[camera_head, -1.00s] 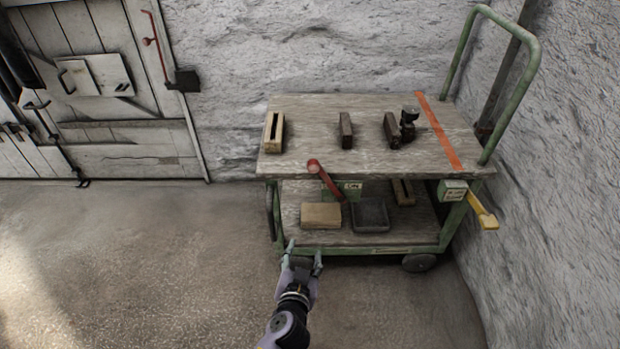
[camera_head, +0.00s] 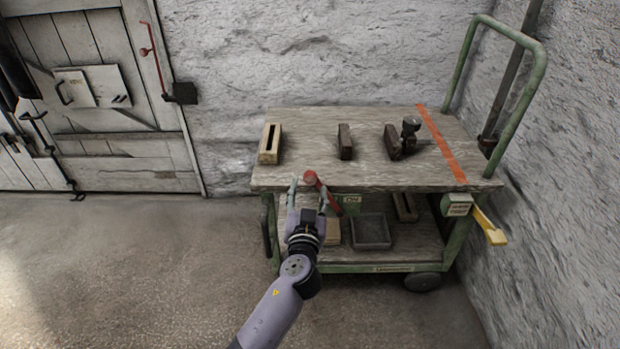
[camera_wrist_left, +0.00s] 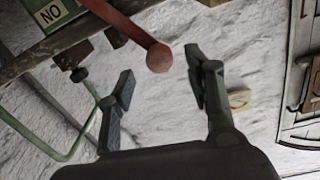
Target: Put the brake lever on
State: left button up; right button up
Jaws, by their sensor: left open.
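The red lever (camera_head: 329,196) sits on the front edge of the cart's top, by a green label plate (camera_head: 350,203). It slants, with its round knob at the upper left. My left gripper (camera_head: 307,190) is open just in front of the knob, its fingers either side of it in the head view. In the left wrist view the lever (camera_wrist_left: 125,22) comes in from the top, and its knob lies ahead of the gap between the open fingers (camera_wrist_left: 160,82). I see no contact. The plate's lettering is partly cut off. My right gripper is not in view.
The cart's wooden top (camera_head: 300,178) carries a slotted wooden block (camera_head: 270,145) and several dark pieces. A grey tray (camera_head: 371,232) is on the lower shelf. A yellow lever (camera_head: 490,228) juts out at the right. The floor to the left is clear.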

aim_at(309, 182)
pick_arm(q)
jog(key=w, duration=0.6)
jog(key=shift+d+b, duration=0.15)
jog(key=shift+b, duration=0.25)
jog(key=shift+c, duration=0.2)
grip_shut()
